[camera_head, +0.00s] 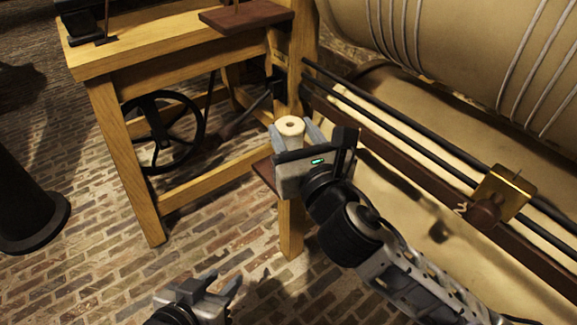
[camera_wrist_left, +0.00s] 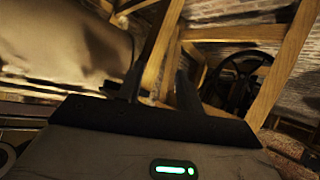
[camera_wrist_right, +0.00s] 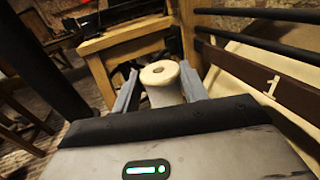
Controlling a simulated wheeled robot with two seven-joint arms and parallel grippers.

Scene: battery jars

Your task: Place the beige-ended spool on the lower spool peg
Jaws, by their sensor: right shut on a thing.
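The beige-ended spool (camera_head: 291,126) is upright between the fingers of my right gripper (camera_head: 297,133), its round end with a centre hole facing up. It also shows in the right wrist view (camera_wrist_right: 160,74), between the two grey fingers. A small brown shelf (camera_head: 264,172) shows low on the wooden frame, just behind and left of my right gripper. I cannot see the lower spool peg; the gripper and spool cover that area. My left gripper (camera_head: 219,283) is open and empty, low over the brick floor, its fingers apart in the left wrist view (camera_wrist_left: 158,92).
A wooden frame (camera_head: 160,58) with an upper brown shelf (camera_head: 246,16) stands behind, with a black handwheel (camera_head: 163,132) under it. Dark rails (camera_head: 420,150), a brass block (camera_head: 502,192) and a large wound drum (camera_head: 460,50) fill the right. Brick floor lies open at lower left.

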